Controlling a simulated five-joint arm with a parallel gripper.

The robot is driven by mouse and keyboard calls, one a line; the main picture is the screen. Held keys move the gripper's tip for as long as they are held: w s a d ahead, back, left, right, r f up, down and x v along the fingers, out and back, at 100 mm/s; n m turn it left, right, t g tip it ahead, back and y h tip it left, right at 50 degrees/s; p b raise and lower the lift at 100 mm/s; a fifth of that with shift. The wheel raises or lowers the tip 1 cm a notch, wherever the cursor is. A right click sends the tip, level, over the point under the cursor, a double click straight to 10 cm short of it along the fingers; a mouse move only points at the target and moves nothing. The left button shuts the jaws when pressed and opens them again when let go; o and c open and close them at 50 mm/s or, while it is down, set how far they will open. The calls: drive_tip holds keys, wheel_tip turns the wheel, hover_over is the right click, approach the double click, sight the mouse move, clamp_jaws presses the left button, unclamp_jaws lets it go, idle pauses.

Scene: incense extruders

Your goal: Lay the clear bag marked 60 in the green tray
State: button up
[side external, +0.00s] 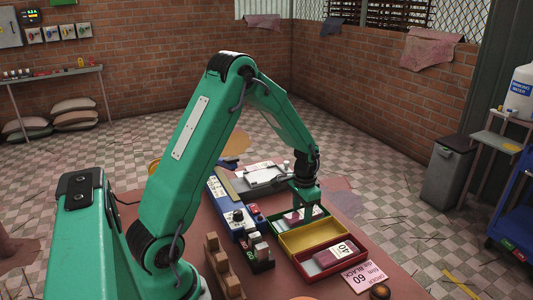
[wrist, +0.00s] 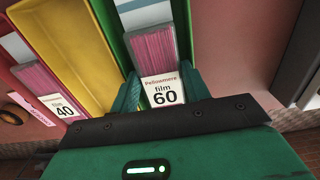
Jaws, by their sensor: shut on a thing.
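The clear bag marked 60 (wrist: 158,65) holds pink sticks and has a white label reading "film 60". My gripper (wrist: 160,92) is shut on its label end, one finger on each side. In the side view my gripper (side external: 304,205) points down over the green tray (side external: 322,212), with the bag (side external: 292,217) low between its walls. The green tray's walls (wrist: 113,30) also run along both sides of the bag in the wrist view. I cannot tell whether the bag touches the tray floor.
An empty yellow tray (side external: 313,237) adjoins the green one. Beyond it, a red tray (side external: 308,268) holds a bag marked 40 (side external: 335,254). A pink order card (side external: 363,276) reading 60 lies nearby. A blue device (side external: 235,214) and wooden blocks (side external: 222,264) stand left of the trays.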

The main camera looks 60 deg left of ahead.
sight(302, 214)
drive_tip(key=shift+f, duration=0.1)
drive_tip(key=o, duration=1.1)
drive_tip(key=shift+c, duration=0.2)
drive_tip(key=shift+r, duration=0.2)
drive_tip(key=shift+o, duration=0.4)
drive_tip(key=shift+w+r, duration=0.1)
drive_tip(key=shift+r, duration=3.75)
